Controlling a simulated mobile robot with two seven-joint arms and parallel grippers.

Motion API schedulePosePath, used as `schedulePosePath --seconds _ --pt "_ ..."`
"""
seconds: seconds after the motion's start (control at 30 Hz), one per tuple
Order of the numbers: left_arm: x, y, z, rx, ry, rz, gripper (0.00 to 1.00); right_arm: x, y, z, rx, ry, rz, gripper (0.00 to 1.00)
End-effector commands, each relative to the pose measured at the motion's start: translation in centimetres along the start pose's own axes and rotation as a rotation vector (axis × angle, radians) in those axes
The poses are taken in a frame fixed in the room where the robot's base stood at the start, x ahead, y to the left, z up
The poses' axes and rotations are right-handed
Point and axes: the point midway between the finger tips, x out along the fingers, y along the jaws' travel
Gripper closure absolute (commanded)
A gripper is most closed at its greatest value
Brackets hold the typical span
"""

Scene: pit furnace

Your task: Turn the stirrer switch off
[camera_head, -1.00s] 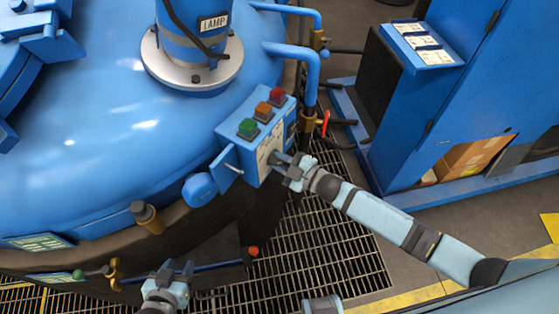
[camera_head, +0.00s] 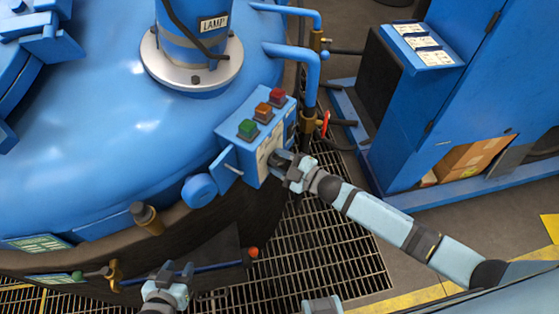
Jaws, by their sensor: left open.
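A blue control box (camera_head: 229,136) with green, orange and red buttons on top is mounted on the side of the blue furnace vessel. Its pale front panel (camera_head: 266,150) faces right and is partly covered by my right gripper (camera_head: 279,160). The gripper's fingertips are at the panel. The stirrer switch itself cannot be made out behind them, and I cannot tell whether the fingers are open or shut or touch it. My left gripper (camera_head: 173,272) is open and empty at the bottom, near a blue lever bar on the vessel's side.
The blue lever bar (camera_head: 215,268) ends in an orange-red knob (camera_head: 253,253). Blue pipes (camera_head: 311,75) and a red valve handle (camera_head: 326,124) stand beyond the control box. A blue cabinet (camera_head: 437,110) with a cardboard box is at right. Metal grating (camera_head: 325,250) covers the floor below.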

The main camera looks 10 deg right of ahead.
Motion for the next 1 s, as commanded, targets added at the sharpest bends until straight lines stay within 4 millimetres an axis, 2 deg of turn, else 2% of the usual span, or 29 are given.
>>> schedulePosePath --seconds 0.13,0.27,0.5,0.7,0.83,1.0 --pt "0.0 0.0 0.1 0.0 0.0 0.0 0.57 -0.5 -0.1 0.1 0.001 -0.001 -0.001 0.55" --pt "0.2 0.0 0.2 0.0 0.0 0.0 0.57 -2.1 -0.2 0.1 0.0 -0.001 -0.002 0.55" --pt "0.5 0.0 0.8 0.0 0.0 0.0 0.57 -7.7 -0.2 0.2 0.001 -0.003 -0.002 0.55" --pt "0.7 0.0 1.1 0.0 0.001 0.0 0.57 -11.6 -0.1 0.1 0.0 -0.001 -0.002 0.55" --pt "0.8 0.0 1.2 0.0 0.001 0.0 0.57 -13.1 -0.1 0.1 0.001 -0.001 -0.001 0.55" --pt "0.8 0.0 1.2 0.0 0.001 0.0 0.57 -13.8 0.0 0.0 0.0 0.001 0.001 0.55"
